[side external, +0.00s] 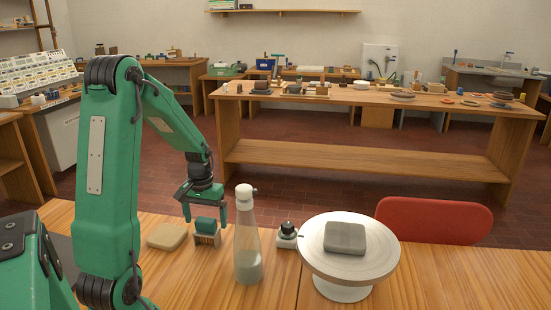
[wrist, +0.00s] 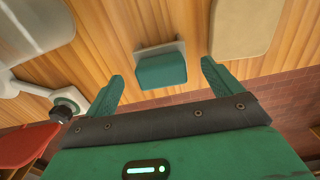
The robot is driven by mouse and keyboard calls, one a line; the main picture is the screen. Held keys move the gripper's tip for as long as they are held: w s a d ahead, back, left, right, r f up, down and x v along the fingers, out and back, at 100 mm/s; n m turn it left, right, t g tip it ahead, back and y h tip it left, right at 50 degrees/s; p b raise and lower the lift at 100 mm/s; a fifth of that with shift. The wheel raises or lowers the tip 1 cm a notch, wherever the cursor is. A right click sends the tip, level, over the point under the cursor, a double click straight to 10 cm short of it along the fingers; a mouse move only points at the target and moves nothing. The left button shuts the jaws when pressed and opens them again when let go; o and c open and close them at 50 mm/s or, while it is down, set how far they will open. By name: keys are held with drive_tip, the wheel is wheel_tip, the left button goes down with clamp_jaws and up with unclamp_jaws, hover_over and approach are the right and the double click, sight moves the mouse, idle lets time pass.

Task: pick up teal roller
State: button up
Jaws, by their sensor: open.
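The teal roller (side external: 205,225) looks like a small teal block on a pale grey base, and stands on the wooden table left of the bottle. In the wrist view the roller (wrist: 162,71) shows between and just beyond my fingers, with its pale base behind it. My gripper (side external: 205,212) points down over the roller, with one finger to each side in the side view. In the wrist view my gripper (wrist: 162,72) is open and empty, with gaps on both sides of the roller. I cannot tell whether the fingertips are level with it.
A clear bottle (side external: 247,245) with a white cap stands close right of the roller. A beige pad (side external: 167,236) lies close left. Further right are a small dark-knobbed item (side external: 287,234) and a round white wheel (side external: 335,268) bearing a grey block (side external: 345,238). A red chair back (side external: 433,220) is behind.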

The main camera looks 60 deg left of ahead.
sight(206, 229)
drive_tip(key=shift+f, duration=2.5)
drive_tip(key=c, duration=1.5)
drive_tip(key=shift+r, duration=0.1)
drive_tip(key=shift+r, duration=4.95)
